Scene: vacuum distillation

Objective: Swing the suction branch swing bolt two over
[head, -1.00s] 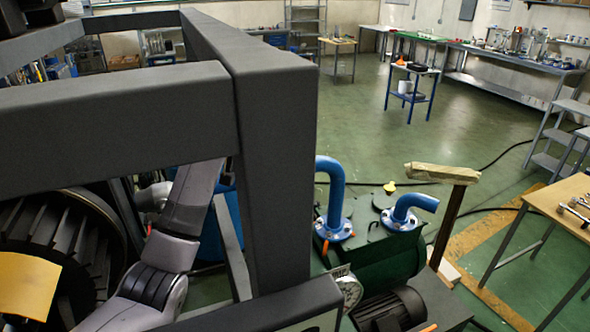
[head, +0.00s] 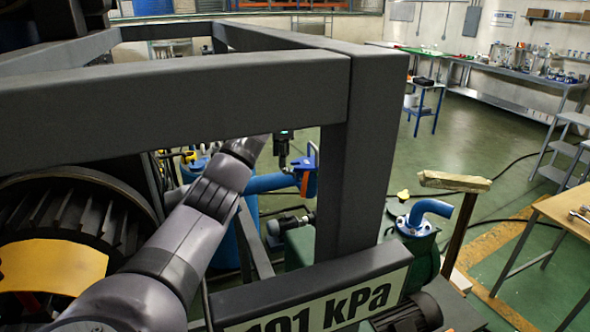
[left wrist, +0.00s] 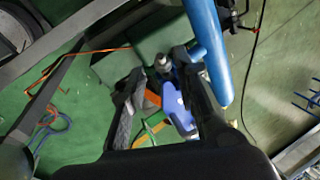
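The blue suction pipe (head: 268,183) runs behind the dark frame post and shows in the left wrist view as a thick blue tube (left wrist: 209,45). At its end, a blue fitting (head: 307,160) carries an orange part (head: 304,184). My left gripper (head: 283,150) is just left of this fitting, partly hidden by the frame. In the left wrist view its fingers (left wrist: 160,82) are apart, with a blue swing bolt piece (left wrist: 176,106) and a grey nut (left wrist: 162,64) seen between them. Contact cannot be told. Which bolt is number two is unclear. My right gripper does not show.
A dark frame (head: 362,150) with a 101 kPa plate (head: 320,309) stands close in front, around my left arm. Open green floor (head: 490,165) lies beyond.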

